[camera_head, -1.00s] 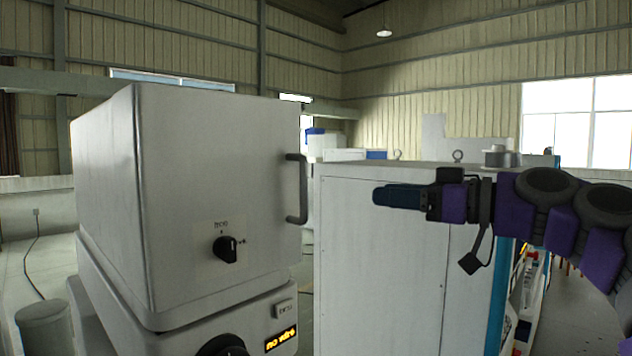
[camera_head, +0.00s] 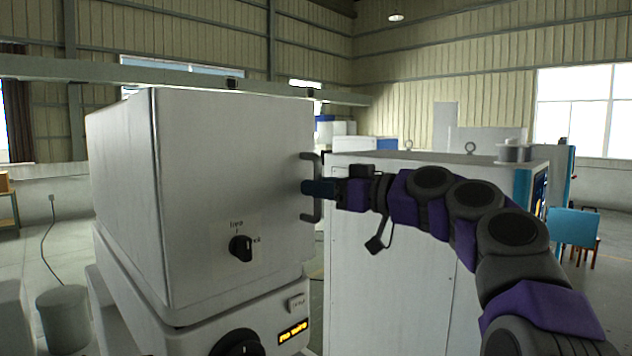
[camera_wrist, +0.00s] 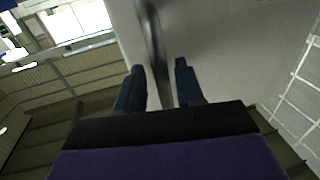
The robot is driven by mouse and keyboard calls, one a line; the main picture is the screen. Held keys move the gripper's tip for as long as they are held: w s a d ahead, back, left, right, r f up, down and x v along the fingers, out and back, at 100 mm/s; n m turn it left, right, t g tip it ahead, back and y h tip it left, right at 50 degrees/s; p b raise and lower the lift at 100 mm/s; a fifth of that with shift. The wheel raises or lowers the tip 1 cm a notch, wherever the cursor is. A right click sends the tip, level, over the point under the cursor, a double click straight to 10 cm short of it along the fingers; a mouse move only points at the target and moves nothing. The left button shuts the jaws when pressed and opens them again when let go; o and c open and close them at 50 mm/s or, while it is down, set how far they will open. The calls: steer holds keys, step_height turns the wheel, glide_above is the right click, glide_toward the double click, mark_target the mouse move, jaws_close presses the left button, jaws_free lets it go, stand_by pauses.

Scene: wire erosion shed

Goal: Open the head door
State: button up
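The head door (camera_head: 234,190) is the pale front face of the boxy machine head at the left. It looks closed. Its grey bar handle (camera_head: 317,160) stands upright at the right edge. My gripper (camera_head: 305,187) reaches in from the right, its tips level with the handle's middle. In the wrist view my gripper (camera_wrist: 158,85) has its two dark fingers apart, and the handle (camera_wrist: 152,45) runs up from between them. I cannot tell whether either finger touches it. A black knob (camera_head: 240,248) sits low on the door.
A lower panel has a lit amber display (camera_head: 293,332) and a large dark knob (camera_head: 238,343). A tall white cabinet (camera_head: 395,275) stands behind my arm at the right. A grey cylinder (camera_head: 64,318) stands on the floor at lower left.

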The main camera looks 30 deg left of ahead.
steer(key=shift+a, duration=0.6)
steer(key=shift+c, duration=0.5)
jaws_close()
